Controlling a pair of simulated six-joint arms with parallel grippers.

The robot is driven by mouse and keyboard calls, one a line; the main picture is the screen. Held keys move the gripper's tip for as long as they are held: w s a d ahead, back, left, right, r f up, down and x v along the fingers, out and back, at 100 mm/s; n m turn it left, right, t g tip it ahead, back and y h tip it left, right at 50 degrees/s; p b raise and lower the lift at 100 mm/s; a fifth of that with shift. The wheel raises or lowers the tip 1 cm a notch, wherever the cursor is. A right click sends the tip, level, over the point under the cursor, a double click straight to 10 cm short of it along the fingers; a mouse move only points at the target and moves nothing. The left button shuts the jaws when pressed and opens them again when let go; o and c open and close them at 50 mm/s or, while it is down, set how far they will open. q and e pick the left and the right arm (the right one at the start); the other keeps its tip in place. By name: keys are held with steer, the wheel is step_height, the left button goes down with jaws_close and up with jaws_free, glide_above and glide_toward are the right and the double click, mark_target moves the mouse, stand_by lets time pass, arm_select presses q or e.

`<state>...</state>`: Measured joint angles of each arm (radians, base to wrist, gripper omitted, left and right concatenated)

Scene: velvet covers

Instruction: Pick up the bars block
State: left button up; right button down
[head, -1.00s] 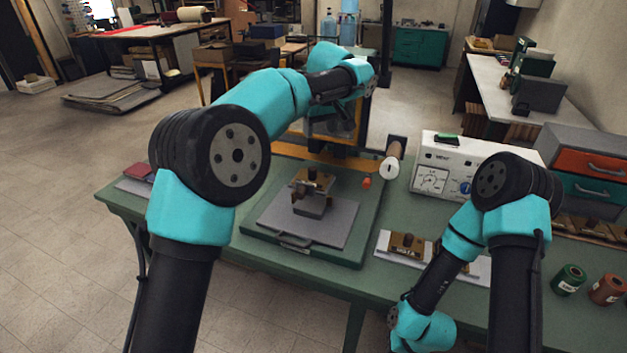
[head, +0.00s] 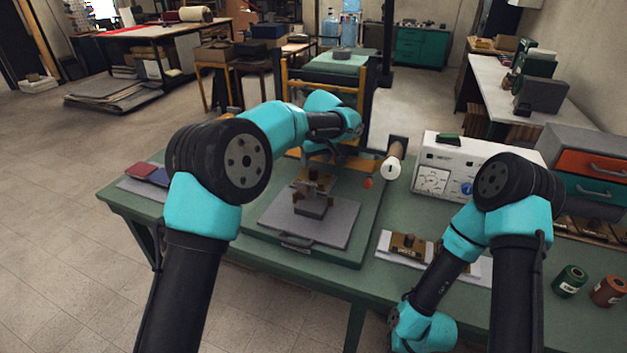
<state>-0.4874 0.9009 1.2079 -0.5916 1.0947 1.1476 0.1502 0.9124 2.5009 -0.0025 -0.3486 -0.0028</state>
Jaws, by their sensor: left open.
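A brass-coloured block (head: 300,190) with a dark knob stands on a grey base in the middle of the grey plate (head: 335,228). Another brass-coloured block (head: 408,245) lies on a white sheet to the right, with a second one partly hidden behind my right arm. The face patterns are too small to tell which block has bars. My left gripper (head: 322,172) is open and points down, just above and behind the block on the plate; its fingertips partly overlap that block, and I cannot tell whether they touch. My right gripper is out of view.
A white control box (head: 462,165) stands right of the green press bed (head: 372,225). A pale roller (head: 393,163) and a small red knob (head: 368,183) are at the bed's back right. Thread spools (head: 570,281) stand at right. Red and blue covers (head: 152,175) lie at left.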

mark_target(314, 168)
arm_select(q)
steer(key=shift+x, duration=2.6)
steer(key=shift+s, duration=0.15)
steer(key=shift+c, duration=0.2)
jaws_close()
